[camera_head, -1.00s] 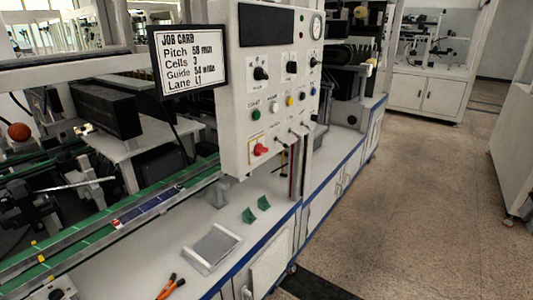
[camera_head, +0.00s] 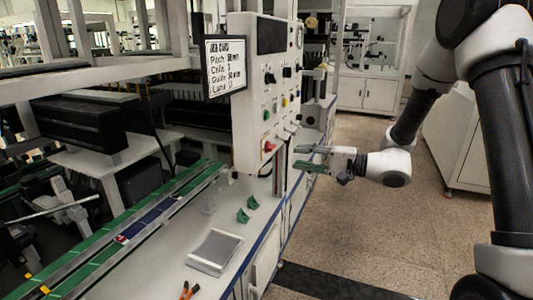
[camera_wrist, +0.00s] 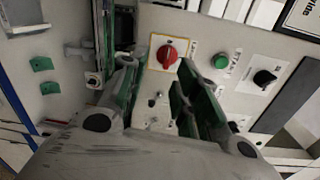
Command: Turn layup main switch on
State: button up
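The control panel (camera_head: 243,100) stands upright on the bench. A red rotary switch on a yellow plate (camera_head: 268,147) sits low on its face; I take it for the main switch. In the wrist view the red switch (camera_wrist: 167,54) shows beyond and between my fingers, unobstructed. My gripper (camera_head: 299,158) is to the right of the panel in the head view, with its fingers pointing left toward it. It is open and empty, apart from the switch, and the fingers (camera_wrist: 158,85) show spread in the wrist view.
A green button (camera_wrist: 219,62) and a black knob (camera_wrist: 264,78) are near the switch. A job card (camera_head: 225,65) hangs left of the panel. Green brackets (camera_head: 247,209) and a grey tray (camera_head: 215,250) lie on the bench. The floor at right is open.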

aim_at(274, 148)
jog(key=shift+n, duration=0.6)
jog(key=x, duration=0.2)
jog(key=r+x, duration=0.1)
jog(key=x, duration=0.5)
jog(key=shift+w+r, duration=0.15)
jog(key=shift+w, duration=0.2)
grip_shut()
